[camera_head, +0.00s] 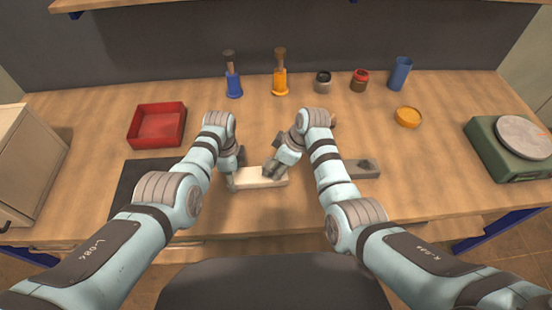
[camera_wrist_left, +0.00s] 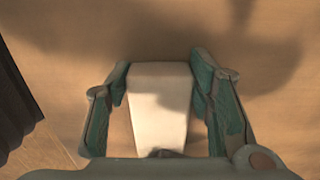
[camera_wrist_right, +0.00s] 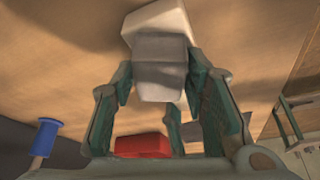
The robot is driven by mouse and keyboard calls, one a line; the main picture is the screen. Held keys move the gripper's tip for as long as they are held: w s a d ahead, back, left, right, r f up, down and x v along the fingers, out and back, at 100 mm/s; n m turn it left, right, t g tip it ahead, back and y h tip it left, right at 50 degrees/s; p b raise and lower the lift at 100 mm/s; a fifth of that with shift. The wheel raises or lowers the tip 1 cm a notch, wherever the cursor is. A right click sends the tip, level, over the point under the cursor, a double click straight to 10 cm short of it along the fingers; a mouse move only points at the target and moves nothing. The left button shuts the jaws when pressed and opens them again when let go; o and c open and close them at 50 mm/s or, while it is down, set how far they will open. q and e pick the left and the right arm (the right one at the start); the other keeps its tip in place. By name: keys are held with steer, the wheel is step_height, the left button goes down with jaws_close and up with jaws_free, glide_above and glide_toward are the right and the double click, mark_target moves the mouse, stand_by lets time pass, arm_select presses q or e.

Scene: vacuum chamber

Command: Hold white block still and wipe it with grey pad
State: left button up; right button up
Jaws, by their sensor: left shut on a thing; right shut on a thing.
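The white block (camera_head: 262,179) lies on the table in front of me, long side running left to right. My left gripper (camera_head: 232,181) is shut on its left end; in the left wrist view the white block (camera_wrist_left: 160,105) sits between both fingers. My right gripper (camera_head: 271,169) is shut on the grey pad (camera_wrist_right: 160,75), which shows between its fingers in the right wrist view. The pad is at the right part of the block, with the white block (camera_wrist_right: 158,18) just beyond it; whether they touch is hard to tell.
A dark mat (camera_head: 140,185) lies left of the block, a grey holder (camera_head: 361,169) right of it. A red tray (camera_head: 158,125), blue tool (camera_head: 233,87), orange tool (camera_head: 280,82), small jars (camera_head: 323,82), blue cup (camera_head: 400,73), yellow lid (camera_head: 407,116) and green scale (camera_head: 510,148) stand farther out.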

steer(key=shift+s, duration=2)
arm_select(q)
steer(key=shift+s, duration=0.1)
arm_select(e)
steer(key=shift+w+f, duration=0.2)
steer(key=shift+w, duration=1.4)
steer(key=shift+c, duration=0.5)
steer(key=shift+w, duration=1.55)
steer(key=shift+r, duration=0.1)
steer(key=shift+r, duration=3.05)
steer(key=shift+w+r, duration=0.1)
steer(key=shift+r, duration=1.4)
